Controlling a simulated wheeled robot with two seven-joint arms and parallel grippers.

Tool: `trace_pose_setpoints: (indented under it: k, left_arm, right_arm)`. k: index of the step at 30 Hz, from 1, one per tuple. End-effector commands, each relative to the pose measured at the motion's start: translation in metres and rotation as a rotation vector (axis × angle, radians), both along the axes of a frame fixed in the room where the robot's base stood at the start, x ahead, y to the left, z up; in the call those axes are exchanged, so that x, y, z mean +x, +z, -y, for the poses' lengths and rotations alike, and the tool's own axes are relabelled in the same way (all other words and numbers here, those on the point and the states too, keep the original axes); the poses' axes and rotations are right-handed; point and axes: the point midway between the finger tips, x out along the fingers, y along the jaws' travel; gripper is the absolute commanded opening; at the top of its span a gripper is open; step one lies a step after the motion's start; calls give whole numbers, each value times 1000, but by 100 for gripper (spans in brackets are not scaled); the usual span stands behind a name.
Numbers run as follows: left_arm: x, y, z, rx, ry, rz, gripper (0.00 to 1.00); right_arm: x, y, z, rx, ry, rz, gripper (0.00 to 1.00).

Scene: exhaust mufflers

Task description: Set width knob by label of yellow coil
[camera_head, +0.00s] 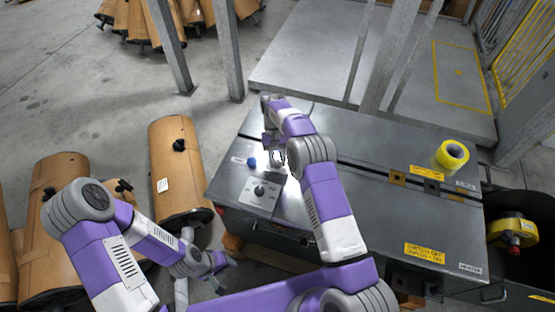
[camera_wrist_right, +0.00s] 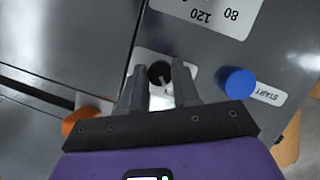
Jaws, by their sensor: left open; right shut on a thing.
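The yellow coil (camera_head: 452,154) lies on the right part of the grey metal bench in the head view; I cannot read a label on it. A white dial plate (camera_head: 262,194) with a black knob (camera_head: 259,190) is on the left part of the bench. Part of that plate, with 80 and 120, shows in the right wrist view (camera_wrist_right: 210,12). My right gripper (camera_wrist_right: 163,92) is shut on a small black control (camera_wrist_right: 160,71) on a separate white label, beside the blue START button (camera_wrist_right: 237,82). My left gripper (camera_head: 220,270) is open and empty, low beside the bench.
An orange button (camera_wrist_right: 78,120) is near the right gripper. Grey posts (camera_head: 226,45) rise behind. A yellow reel (camera_head: 512,230) is at the far right.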

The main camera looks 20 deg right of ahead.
Motion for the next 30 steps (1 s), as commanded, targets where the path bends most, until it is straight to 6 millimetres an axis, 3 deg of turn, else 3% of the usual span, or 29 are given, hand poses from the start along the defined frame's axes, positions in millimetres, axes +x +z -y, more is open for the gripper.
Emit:
trace_pose_setpoints:
  k: [22,23,27,30]
  left_arm:
    - [0,-1,0,0,0,0,43]
    - [0,-1,0,0,0,0,43]
    - [0,-1,0,0,0,0,43]
    - [0,-1,0,0,0,0,43]
  right_arm:
    - [1,0,0,0,92,2,1]
    - [1,0,0,0,92,2,33]
    - [0,0,0,0,91,2,54]
    - [0,0,0,0,91,2,57]
